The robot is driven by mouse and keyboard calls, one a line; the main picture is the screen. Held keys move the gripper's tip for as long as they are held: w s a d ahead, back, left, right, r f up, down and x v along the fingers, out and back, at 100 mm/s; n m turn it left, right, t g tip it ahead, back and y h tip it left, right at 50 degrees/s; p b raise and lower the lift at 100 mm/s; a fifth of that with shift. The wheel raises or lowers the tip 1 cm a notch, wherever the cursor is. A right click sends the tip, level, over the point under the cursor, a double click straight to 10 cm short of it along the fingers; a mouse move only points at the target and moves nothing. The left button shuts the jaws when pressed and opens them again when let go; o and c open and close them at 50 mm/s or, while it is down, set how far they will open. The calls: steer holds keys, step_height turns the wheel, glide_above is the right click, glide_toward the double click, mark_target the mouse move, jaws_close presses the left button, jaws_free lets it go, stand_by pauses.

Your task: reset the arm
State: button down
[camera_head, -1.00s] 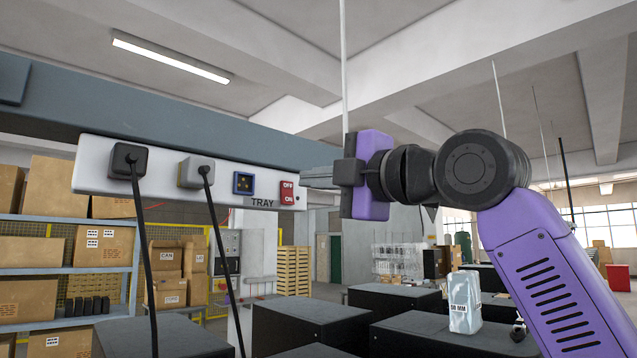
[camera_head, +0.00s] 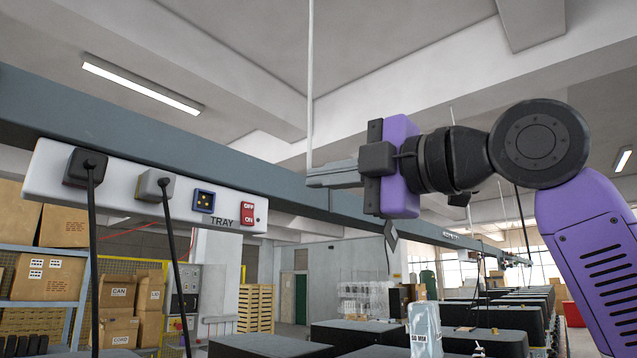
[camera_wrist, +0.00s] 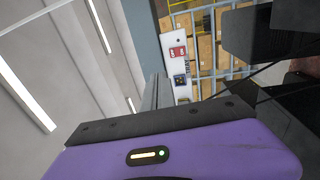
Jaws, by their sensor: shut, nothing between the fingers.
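My gripper (camera_head: 332,176) is at the end of my purple and black arm in the head view. Its grey fingers point left and are together, with nothing between them. It is raised in front of the grey overhead beam, to the right of and apart from the white power strip (camera_head: 130,186). The strip carries two plugs with black cords, a blue socket (camera_head: 204,201) and a red OFF/ON switch (camera_head: 248,213), with the word TRAY beside it. In the wrist view the strip (camera_wrist: 171,68) shows past the purple gripper body.
The grey beam (camera_head: 130,141) runs across behind my gripper. Black cords (camera_head: 175,265) hang from the plugs. Shelves with cardboard boxes (camera_head: 63,227) stand at the left. Open air lies above my gripper.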

stand_by(0.4)
